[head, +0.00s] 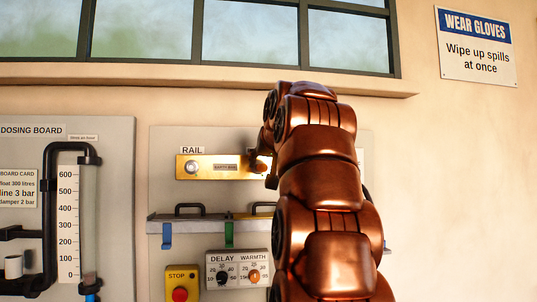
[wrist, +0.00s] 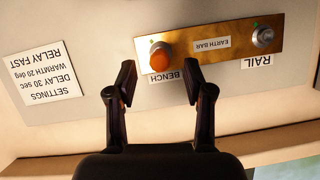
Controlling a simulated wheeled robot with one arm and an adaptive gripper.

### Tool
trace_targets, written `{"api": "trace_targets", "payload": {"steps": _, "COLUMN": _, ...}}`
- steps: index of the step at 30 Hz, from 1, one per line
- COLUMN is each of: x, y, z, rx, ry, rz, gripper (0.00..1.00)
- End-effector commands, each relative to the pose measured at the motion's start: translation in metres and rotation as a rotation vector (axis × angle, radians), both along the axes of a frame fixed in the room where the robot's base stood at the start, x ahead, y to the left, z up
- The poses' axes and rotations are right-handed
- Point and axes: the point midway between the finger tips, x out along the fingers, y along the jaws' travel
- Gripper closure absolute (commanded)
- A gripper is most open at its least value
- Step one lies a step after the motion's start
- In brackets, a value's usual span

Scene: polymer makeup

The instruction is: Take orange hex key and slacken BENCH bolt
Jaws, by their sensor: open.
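The brass earth bar (wrist: 210,42) is on the wall board, upside down in the wrist view. Its BENCH end carries an orange, rounded handle-like piece (wrist: 159,60), seen nearly end-on, over the bolt position. It looks like the orange hex key seated there, but its shaft and the BENCH bolt's head are hidden. My gripper (wrist: 159,82) is open, its two black fingers either side of and short of the orange piece, with no contact visible. In the head view the bar (head: 222,177) shows left of my arm, which hides its right end.
The RAIL bolt (wrist: 262,37) is at the bar's other end. Below the bar is a grey rack (head: 190,222) with black handles and blue and green tabs. Lower are the yellow STOP box (head: 182,283) and DELAY/WARMTH dials (head: 237,270). A window ledge (head: 200,80) lies above.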

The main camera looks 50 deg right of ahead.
Motion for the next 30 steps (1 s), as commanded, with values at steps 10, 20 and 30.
{"api": "trace_targets", "payload": {"steps": 10, "x": 0.0113, "y": -0.0077, "z": -0.0054, "rx": 0.0, "ry": -0.001, "rz": 0.001, "gripper": 0.48}}
{"api": "trace_targets", "payload": {"steps": 20, "x": 0.0111, "y": -0.0075, "z": -0.0055, "rx": -0.001, "ry": -0.001, "rz": 0.0, "gripper": 0.64}}
{"api": "trace_targets", "payload": {"steps": 30, "x": 0.0111, "y": -0.0074, "z": -0.0055, "rx": 0.0, "ry": 0.0, "rz": 0.0, "gripper": 0.99}}
